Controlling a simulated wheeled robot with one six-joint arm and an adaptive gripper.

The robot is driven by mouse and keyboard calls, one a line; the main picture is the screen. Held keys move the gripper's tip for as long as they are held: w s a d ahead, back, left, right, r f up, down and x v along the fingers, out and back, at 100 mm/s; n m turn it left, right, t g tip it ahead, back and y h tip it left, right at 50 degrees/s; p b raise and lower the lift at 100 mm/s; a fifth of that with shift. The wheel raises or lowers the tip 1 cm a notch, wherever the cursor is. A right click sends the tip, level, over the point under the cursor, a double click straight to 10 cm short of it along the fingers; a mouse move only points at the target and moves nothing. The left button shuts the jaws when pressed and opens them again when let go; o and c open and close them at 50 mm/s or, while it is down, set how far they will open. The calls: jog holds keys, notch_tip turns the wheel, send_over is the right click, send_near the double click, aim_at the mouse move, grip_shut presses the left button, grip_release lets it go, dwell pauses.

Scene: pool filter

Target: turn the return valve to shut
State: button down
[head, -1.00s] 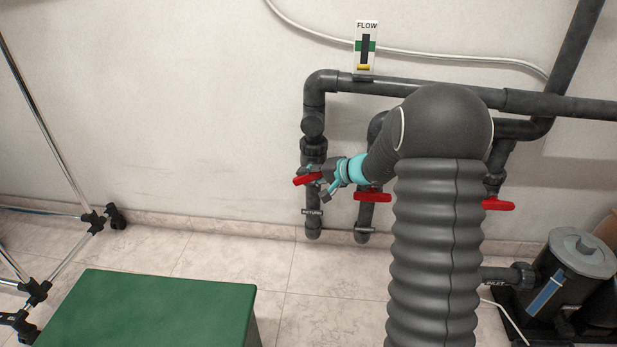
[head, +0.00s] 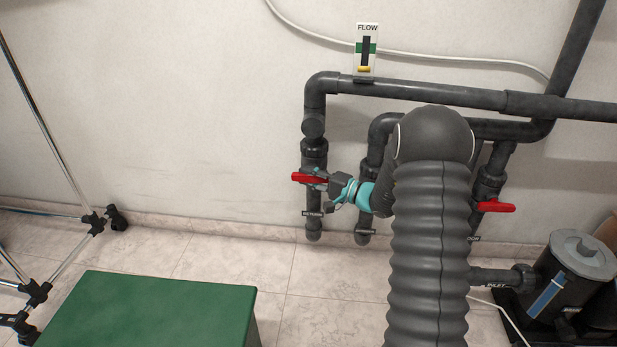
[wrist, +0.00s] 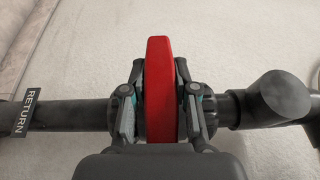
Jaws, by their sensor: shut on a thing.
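The return valve is the leftmost of the valves, on a dark vertical pipe (head: 313,226). Its red handle (head: 304,178) lies almost level, across the pipe. In the wrist view the red handle (wrist: 160,80) stands crosswise to the pipe, which bears a RETURN tag (wrist: 28,111). My gripper (head: 325,182) is shut on this handle from the right in the head view. In the wrist view the two fingers of my gripper (wrist: 160,95) flank the handle, one on each side.
Another red handle (head: 496,206) sits on the right pipe. My arm hides the middle pipe's valve. A flow gauge (head: 366,50) is on the wall. A green box (head: 150,310) stands front left, a metal frame (head: 45,130) far left, a pump strainer (head: 570,275) at right.

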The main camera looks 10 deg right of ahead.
jog(key=shift+a, duration=0.1)
jog(key=c, duration=0.9)
grip_release()
jog(key=shift+s+d, duration=0.4)
jog(key=shift+d, duration=0.15)
jog(key=v, duration=1)
jog(key=shift+s+d, duration=0.2)
jog(key=shift+s, duration=0.15)
